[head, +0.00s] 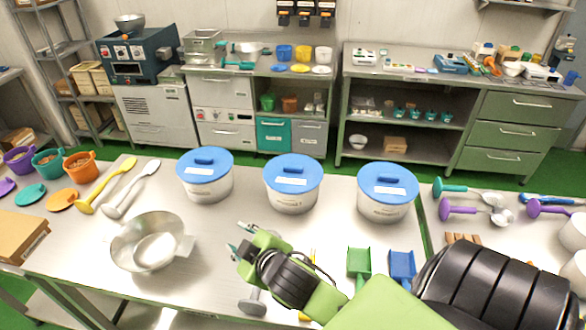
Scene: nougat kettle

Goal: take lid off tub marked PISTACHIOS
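Three white tubs with blue lids stand in a row on the steel table: a left tub (207,188), a middle tub (291,200) and a right tub (384,209). Each lid, left (205,160), middle (292,170) and right (388,180), is on its tub and has a raised handle and a white label. The print is too small to tell which is marked PISTACHIOS. My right gripper (238,240) is in front of the middle tub and to its left, apart from the tubs. Its fingertips are spread and hold nothing. My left gripper is out of view.
A steel pan (151,241) stands on the left of the table (215,225), near yellow and white scoops and coloured cups. Green (359,261) and blue (402,264) scoops lie beside my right arm. Ladles lie at the right. Bare tabletop lies between pan and gripper.

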